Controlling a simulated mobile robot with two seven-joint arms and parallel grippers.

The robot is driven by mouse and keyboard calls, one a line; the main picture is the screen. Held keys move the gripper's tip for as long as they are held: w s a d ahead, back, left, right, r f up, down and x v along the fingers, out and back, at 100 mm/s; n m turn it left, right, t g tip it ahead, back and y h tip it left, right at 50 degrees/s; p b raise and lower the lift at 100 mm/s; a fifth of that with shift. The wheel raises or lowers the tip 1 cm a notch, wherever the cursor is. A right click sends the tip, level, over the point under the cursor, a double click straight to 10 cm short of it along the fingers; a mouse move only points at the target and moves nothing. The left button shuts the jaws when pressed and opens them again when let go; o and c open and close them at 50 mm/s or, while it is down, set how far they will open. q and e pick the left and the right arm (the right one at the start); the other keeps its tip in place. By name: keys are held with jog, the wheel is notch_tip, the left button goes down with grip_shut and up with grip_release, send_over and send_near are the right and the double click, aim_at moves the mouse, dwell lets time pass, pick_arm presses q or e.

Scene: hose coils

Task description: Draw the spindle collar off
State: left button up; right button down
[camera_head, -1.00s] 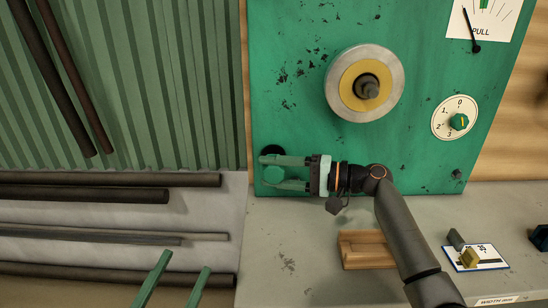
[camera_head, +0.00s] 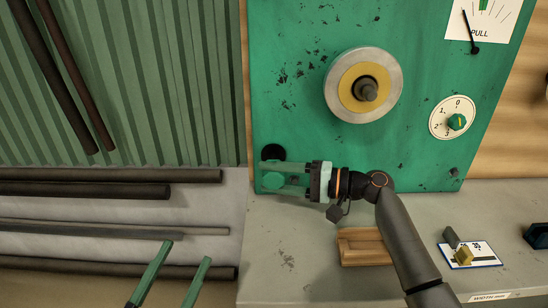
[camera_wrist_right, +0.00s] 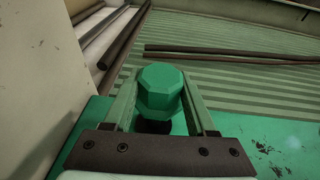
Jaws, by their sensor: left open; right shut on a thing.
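The spindle (camera_head: 367,91) sticks out of the green panel through a yellow ring inside a wide silver ring (camera_head: 393,82). I cannot tell which of these rings is the collar. No gripper touches them. My right gripper (camera_head: 266,181) is below and left of the spindle, shut on a green faceted knob (camera_head: 273,183) at the panel's lower left. In the right wrist view the knob (camera_wrist_right: 160,90) sits between the two fingers, with a dark round patch behind it. My left gripper (camera_head: 187,250) is open and empty at the bottom left, over the dark rods.
A dial (camera_head: 457,121) and a PULL gauge (camera_head: 482,25) are on the panel's right. A wooden block (camera_head: 363,247) and a white card (camera_head: 481,257) with small pieces lie on the grey bench. Several dark rods (camera_head: 110,175) lie at left. Bare bench lies left of the block.

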pick_arm(q)
jog(key=shift+r+p, duration=1.45)
jog(key=shift+r, duration=0.15)
pick_arm(e)
jog(key=shift+s+r, duration=0.1)
jog(key=shift+s, duration=1.75)
